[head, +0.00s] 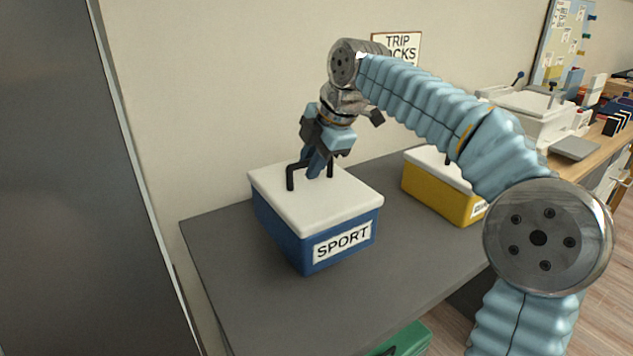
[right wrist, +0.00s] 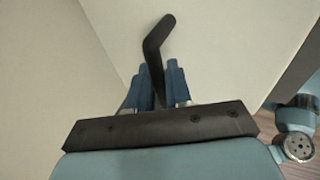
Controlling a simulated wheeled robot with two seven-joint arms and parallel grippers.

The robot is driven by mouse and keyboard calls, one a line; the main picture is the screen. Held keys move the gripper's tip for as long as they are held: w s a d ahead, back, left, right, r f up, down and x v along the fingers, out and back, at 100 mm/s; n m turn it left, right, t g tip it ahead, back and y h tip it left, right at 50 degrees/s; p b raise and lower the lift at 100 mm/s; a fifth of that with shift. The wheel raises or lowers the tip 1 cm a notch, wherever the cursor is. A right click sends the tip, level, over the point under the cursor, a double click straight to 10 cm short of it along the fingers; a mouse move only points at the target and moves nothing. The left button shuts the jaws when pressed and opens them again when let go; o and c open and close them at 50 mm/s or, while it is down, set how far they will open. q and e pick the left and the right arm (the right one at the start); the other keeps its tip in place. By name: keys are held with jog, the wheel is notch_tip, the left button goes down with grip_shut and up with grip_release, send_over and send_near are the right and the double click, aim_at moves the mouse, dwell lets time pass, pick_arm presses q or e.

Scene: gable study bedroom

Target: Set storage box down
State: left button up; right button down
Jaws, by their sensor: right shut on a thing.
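The storage box (head: 275,225) is blue with a white lid (head: 325,200) and a label reading SPORT. It appears at the left part of the grey table top (head: 225,255) in the head view; I cannot tell whether its base touches the surface. A black handle (head: 291,177) stands up from its lid. My right gripper (head: 316,172) is above the lid, shut on the handle. In the right wrist view the fingers (right wrist: 160,90) close around the black handle (right wrist: 155,50), with the pale lid behind. My left gripper is not in view.
A yellow box (head: 425,190) with a white lid stands to the right, partly behind my right arm. A grey panel (head: 60,180) stands at the left. A green box (head: 405,341) is below the table's front edge. Grey table top is bare in front of the blue box.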

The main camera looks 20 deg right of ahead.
aim_at(315, 180)
jog(key=shift+d+f, duration=0.2)
jog(key=f, duration=0.2)
jog(key=shift+w+d+f, duration=0.1)
jog(key=shift+d+f, duration=0.2)
jog(key=shift+f, duration=0.55)
jog(key=shift+b, duration=0.3)
jog(key=c, duration=1)
grip_release()
jog(key=shift+f, duration=0.15)
jog(key=shift+c, duration=0.2)
jog(key=shift+r, duration=0.3)
jog(key=p+v, duration=0.1)
jog(key=v, duration=1)
jog(key=shift+s+r+p, duration=0.25)
jog(key=shift+p, duration=0.1)
